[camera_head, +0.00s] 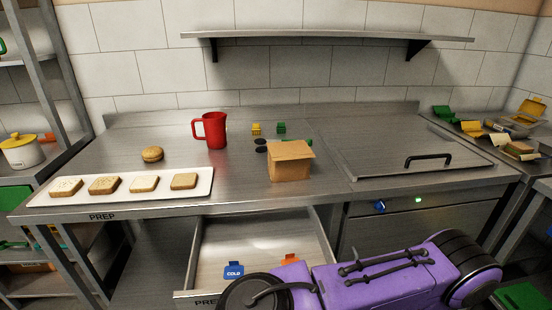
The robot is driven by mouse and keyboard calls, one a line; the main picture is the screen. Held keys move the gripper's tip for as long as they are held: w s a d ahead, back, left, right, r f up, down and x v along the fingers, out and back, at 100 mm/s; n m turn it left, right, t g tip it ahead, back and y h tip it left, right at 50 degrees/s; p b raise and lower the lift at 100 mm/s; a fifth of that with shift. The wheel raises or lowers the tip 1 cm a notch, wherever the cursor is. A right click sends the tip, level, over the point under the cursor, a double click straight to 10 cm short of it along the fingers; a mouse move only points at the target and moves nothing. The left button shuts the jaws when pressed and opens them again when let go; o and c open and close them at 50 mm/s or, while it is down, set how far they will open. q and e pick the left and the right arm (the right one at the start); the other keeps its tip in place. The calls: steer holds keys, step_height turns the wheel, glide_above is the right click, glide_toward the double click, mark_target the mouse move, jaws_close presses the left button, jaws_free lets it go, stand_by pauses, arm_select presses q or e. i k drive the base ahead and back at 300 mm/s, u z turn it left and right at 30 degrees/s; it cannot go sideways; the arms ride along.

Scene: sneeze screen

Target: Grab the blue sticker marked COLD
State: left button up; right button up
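The blue sticker marked COLD (233,272) lies in the open drawer (215,240) below the counter, near its front. An orange piece (290,259) lies to its right in the same drawer, partly hidden by a purple and black arm link of mine that crosses the lower right of the view. The link's left end is close to the sticker's right side in the picture. I see no fingertips of either gripper.
On the counter (220,180) stand a white tray (125,191) of bread slices, a bun (152,154), a red jug (211,130) and a cardboard box (290,161). A steel shelf (330,36) hangs above. A lidded section with a black handle (428,159) is at right.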

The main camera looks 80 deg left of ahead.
mark_target(235, 271)
steer(key=z, duration=0.05)
steer(key=i, duration=0.45)
steer(key=u, duration=3)
